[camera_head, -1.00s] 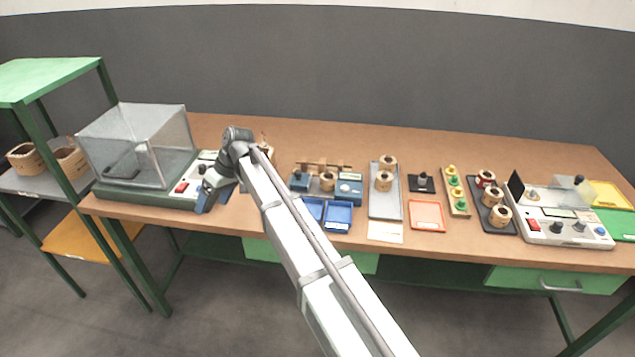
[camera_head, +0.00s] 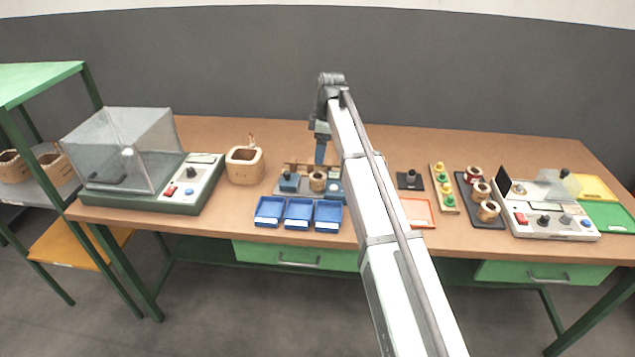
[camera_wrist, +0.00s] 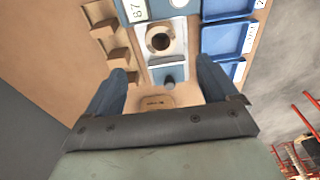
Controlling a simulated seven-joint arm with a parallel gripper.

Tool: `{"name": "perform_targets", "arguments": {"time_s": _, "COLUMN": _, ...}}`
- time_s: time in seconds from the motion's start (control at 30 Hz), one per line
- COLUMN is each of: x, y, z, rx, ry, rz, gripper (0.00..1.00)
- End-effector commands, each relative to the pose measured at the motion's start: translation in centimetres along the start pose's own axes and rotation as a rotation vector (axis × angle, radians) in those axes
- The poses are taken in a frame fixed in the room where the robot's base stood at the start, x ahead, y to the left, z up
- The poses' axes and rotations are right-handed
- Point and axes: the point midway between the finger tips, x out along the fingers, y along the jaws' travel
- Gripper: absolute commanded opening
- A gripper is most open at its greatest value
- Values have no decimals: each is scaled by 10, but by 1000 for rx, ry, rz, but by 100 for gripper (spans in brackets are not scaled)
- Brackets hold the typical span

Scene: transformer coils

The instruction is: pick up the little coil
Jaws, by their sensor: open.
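A small tan coil (camera_head: 317,182) with a dark round hole sits upright in the middle of a blue-grey fixture. In the wrist view the coil (camera_wrist: 153,47) lies just beyond the fingertips, on a pale plate between a display and a blue block (camera_wrist: 168,76) with a dark knob. My gripper (camera_head: 320,152) points down above and behind the fixture. Its blue fingers (camera_wrist: 161,68) are apart with nothing held. Other small coils stand on a dark tray (camera_head: 497,223) at the right; which one the task means is not marked.
A larger tan coil (camera_head: 245,168) stands left of the fixture. Blue trays (camera_head: 298,213) lie in front of it, and a wooden rack (camera_wrist: 118,60) is behind. A clear-covered tester (camera_head: 150,203) is at the left. My arm hides part of the bench right of the fixture.

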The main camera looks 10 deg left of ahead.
Motion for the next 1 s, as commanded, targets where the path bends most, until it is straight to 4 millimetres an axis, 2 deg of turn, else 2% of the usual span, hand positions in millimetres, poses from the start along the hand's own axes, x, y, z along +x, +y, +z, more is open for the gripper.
{"name": "perform_targets", "arguments": {"time_s": 0.1, "x": 23, "y": -1, "z": 0, "rx": 0, "ry": 0, "rz": -2, "gripper": 87}}
{"name": "perform_targets", "arguments": {"time_s": 0.3, "x": 52, "y": -1, "z": -1, "rx": 1, "ry": 0, "rz": -1, "gripper": 87}}
{"name": "perform_targets", "arguments": {"time_s": 0.67, "x": 70, "y": -1, "z": 0, "rx": 2, "ry": 1, "rz": 0, "gripper": 87}}
{"name": "perform_targets", "arguments": {"time_s": 1.0, "x": 110, "y": -2, "z": 2, "rx": 1, "ry": 1, "rz": -1, "gripper": 87}}
